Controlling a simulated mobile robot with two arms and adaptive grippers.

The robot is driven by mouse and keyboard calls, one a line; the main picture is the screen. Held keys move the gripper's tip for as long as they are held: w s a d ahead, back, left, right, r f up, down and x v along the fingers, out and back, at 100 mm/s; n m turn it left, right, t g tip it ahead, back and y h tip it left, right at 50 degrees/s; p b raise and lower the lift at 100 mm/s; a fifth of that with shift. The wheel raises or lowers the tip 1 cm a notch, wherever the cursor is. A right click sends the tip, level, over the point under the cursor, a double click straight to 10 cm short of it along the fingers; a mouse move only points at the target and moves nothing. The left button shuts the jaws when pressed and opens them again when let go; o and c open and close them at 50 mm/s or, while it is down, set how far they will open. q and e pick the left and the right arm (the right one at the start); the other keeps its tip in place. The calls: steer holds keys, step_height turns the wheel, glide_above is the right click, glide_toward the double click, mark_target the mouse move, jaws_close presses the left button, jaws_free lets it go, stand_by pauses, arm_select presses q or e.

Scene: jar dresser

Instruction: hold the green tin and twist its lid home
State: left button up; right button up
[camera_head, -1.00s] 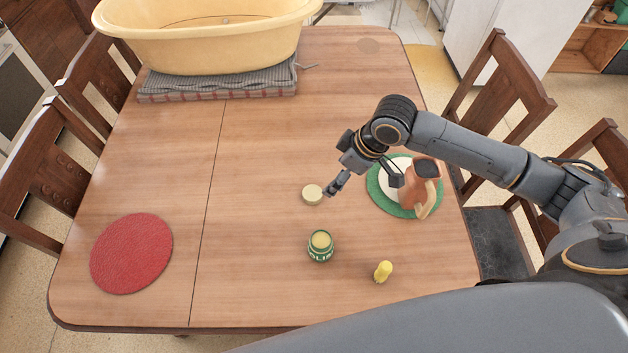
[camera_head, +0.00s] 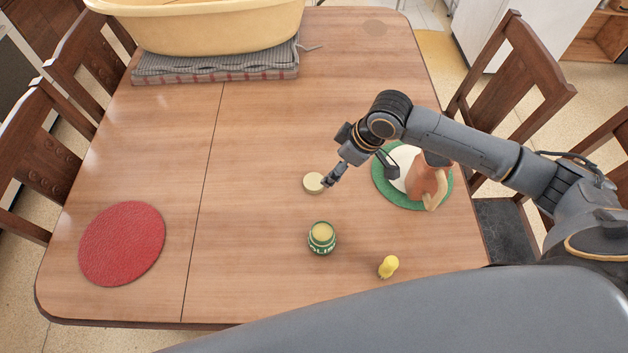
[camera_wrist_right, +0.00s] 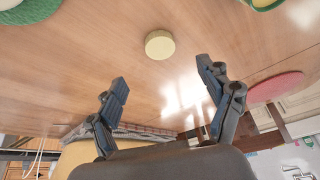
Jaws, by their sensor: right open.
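The green tin (camera_head: 322,240) stands upright on the table with its top uncovered, showing a pale inside. Its edge also shows at the top right of the right wrist view (camera_wrist_right: 262,4). The lid (camera_head: 313,183), a flat pale-yellow disc, lies on the table behind the tin; it also shows in the right wrist view (camera_wrist_right: 160,44). My right gripper (camera_head: 329,181) is at the lid's right side in the head view. In the right wrist view it is open (camera_wrist_right: 165,75), with the lid ahead of its fingertips and nothing between them. My left gripper is not in view.
A small yellow figure (camera_head: 388,266) stands right of the tin. A red round mat (camera_head: 122,243) lies left. A yellow tub (camera_head: 215,30) sits on folded cloth at the back.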

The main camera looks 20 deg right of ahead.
glide_above(316, 182)
steer(key=s+d, duration=0.2)
step_height(316, 182, down, 6)
steer(key=shift+s+r, duration=0.1)
steer(key=shift+r, duration=0.05)
steer(key=shift+a, duration=0.1)
steer(key=x, duration=0.3)
steer(key=p+x, duration=0.1)
steer(key=x, duration=0.1)
steer(key=shift+w+a, duration=0.1)
steer(key=shift+w, duration=0.15)
steer(key=c, duration=0.9)
